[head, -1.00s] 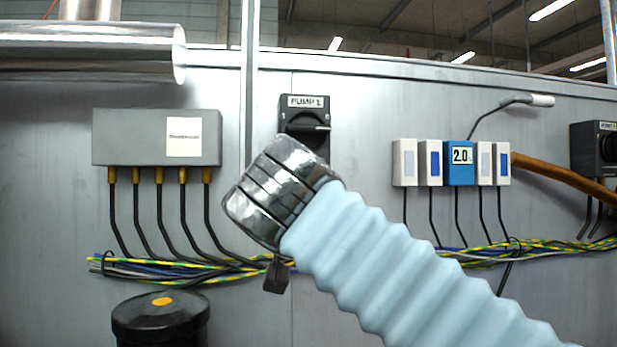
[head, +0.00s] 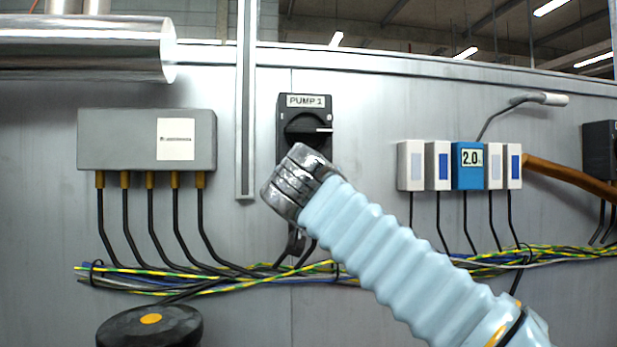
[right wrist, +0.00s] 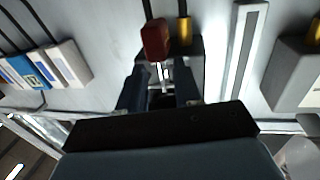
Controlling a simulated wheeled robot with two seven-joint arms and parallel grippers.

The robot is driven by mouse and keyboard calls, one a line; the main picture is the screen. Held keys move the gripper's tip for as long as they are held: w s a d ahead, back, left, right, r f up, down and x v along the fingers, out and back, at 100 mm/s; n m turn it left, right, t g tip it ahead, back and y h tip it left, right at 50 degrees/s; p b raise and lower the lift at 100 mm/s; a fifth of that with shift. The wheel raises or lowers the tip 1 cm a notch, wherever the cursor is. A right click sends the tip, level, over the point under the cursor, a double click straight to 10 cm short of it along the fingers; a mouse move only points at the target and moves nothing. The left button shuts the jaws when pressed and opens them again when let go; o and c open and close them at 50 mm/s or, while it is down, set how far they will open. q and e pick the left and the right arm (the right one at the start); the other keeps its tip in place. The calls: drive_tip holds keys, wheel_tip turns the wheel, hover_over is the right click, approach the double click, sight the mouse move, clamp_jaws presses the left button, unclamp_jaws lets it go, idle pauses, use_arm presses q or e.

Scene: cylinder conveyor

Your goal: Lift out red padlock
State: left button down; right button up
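The red padlock (right wrist: 156,40) shows in the right wrist view, beyond my fingertips and beside a brass cable fitting. A thin metal piece, perhaps its shackle, shows between the padlock and the black switch. My right gripper (right wrist: 160,90) is open, with one dark finger on each side of the switch's middle. I see nothing held, and contact is not clear. In the head view my right arm covers the lower part of the PUMP 1 switch (head: 304,125), and the padlock and fingers cannot be made out. My left gripper is not in view.
A grey junction box (head: 145,140) with several cables is left of the switch. A vertical metal channel (head: 246,110) runs close by it. Small modules (head: 467,165) are to the right. A cable bundle (head: 215,280) crosses below, above a black round lid (head: 150,325).

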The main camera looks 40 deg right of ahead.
drive_tip(key=shift+w+d, duration=0.35)
drive_tip(key=shift+w, duration=0.1)
drive_tip(key=shift+r, duration=0.1)
clamp_jaws()
